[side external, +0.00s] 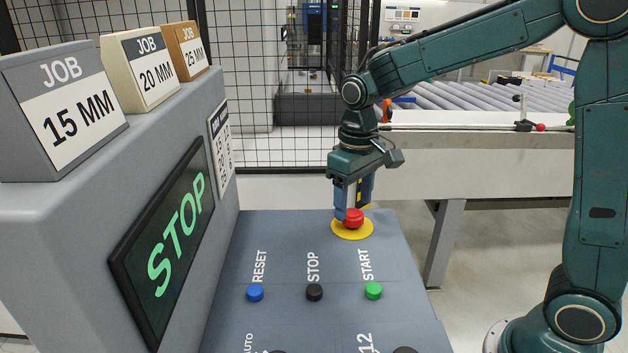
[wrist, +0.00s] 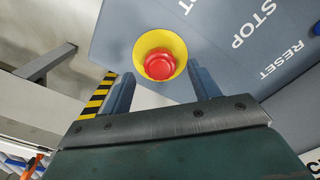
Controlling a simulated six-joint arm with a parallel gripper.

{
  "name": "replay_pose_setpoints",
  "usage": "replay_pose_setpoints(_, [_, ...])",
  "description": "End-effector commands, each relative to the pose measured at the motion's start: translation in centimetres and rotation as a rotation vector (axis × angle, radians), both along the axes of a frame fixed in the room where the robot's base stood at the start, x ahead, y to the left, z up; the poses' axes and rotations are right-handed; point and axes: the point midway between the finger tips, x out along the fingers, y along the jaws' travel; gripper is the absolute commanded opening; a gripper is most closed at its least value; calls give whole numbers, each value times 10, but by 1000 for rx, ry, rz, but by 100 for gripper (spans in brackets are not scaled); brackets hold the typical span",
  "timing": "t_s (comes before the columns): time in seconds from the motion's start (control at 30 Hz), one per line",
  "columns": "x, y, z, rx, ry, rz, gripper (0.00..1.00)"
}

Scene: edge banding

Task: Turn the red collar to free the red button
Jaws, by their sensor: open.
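The red button (side external: 353,217) with its red collar stands on a yellow disc (side external: 341,233) at the far end of the grey panel. In the wrist view the red button (wrist: 159,65) sits inside a wider red ring, the collar (wrist: 142,52), on the yellow disc (wrist: 179,48). My gripper (side external: 353,208) points down at the button. In the wrist view its two fingers (wrist: 160,85) are apart, one to each side of the button. They do not visibly touch it. I cannot tell the exact height of the fingertips over the disc.
The panel (side external: 300,235) also holds a blue RESET button (side external: 255,293), a black STOP button (side external: 314,292) and a green START button (side external: 373,290). A screen (side external: 165,245) at the left reads STOP. Job blocks (side external: 65,110) stand on the grey housing. A conveyor (side external: 480,150) lies behind.

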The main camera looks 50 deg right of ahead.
Motion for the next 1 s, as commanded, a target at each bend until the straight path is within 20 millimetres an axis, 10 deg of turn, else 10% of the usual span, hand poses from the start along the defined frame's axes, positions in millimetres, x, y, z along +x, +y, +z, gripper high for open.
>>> replay_pose_setpoints(0.6, [0,0,-26,0,-1,0,61])
replay_pose_setpoints(0.83, [0,0,-26,0,-1,0,20])
replay_pose_setpoints(1.0, [0,0,-26,0,-1,-2,16])
